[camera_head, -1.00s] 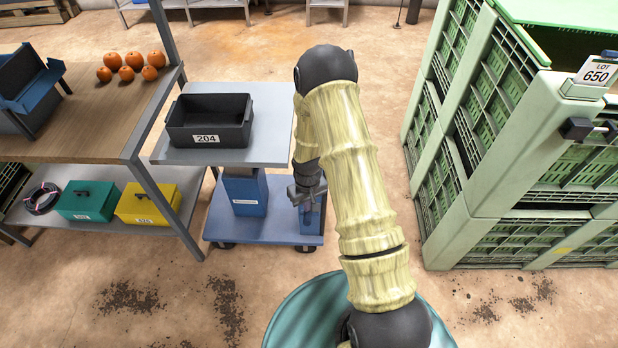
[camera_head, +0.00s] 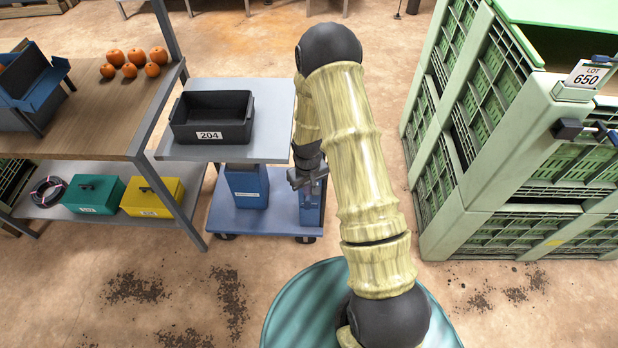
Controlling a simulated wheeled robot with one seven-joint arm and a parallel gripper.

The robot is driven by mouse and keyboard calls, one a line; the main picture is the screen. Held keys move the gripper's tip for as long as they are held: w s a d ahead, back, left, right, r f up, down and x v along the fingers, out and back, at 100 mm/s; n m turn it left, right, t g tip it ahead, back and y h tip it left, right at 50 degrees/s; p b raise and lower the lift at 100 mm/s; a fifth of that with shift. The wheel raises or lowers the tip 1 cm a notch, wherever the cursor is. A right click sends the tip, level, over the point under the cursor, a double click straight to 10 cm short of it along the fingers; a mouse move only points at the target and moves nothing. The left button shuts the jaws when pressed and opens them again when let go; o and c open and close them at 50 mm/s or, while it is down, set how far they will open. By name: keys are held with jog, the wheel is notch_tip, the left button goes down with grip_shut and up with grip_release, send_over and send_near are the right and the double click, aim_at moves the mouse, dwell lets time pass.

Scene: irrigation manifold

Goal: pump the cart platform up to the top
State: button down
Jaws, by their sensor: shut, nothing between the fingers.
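The cart has a grey platform (camera_head: 272,122) above a blue wheeled base (camera_head: 270,222). A blue column (camera_head: 246,186) stands between them, and a clear gap shows between platform and base. A narrower blue upright part (camera_head: 311,208) stands at the base's right end; I cannot tell whether it is the pump lever. My gripper (camera_head: 308,179) is shut and empty, just right of the platform's front right corner and at the top of that upright part. I cannot tell whether they touch. My arm hides the platform's right edge and some of what lies behind.
A dark bin (camera_head: 211,118) marked 204 stands on the platform. A workbench (camera_head: 100,115) with pumpkins (camera_head: 131,62) is close on the left, with teal (camera_head: 93,196) and yellow (camera_head: 152,197) boxes below. Stacked green crates (camera_head: 480,150) stand right. Floor between cart and crates is clear.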

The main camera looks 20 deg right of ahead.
notch_tip(320, 180, down, 13)
jog(key=b, duration=0.9)
notch_tip(320, 180, up, 13)
jog(key=p, duration=0.9)
jog(key=shift+r+p, duration=0.15)
jog(key=shift+p, duration=0.15)
notch_tip(320, 180, down, 14)
jog(key=b, duration=1)
notch_tip(320, 180, up, 14)
jog(key=p, duration=1)
notch_tip(320, 180, up, 4)
jog(key=p, duration=0.3)
jog(key=shift+r+p, duration=0.35)
jog(key=shift+r, duration=0.1)
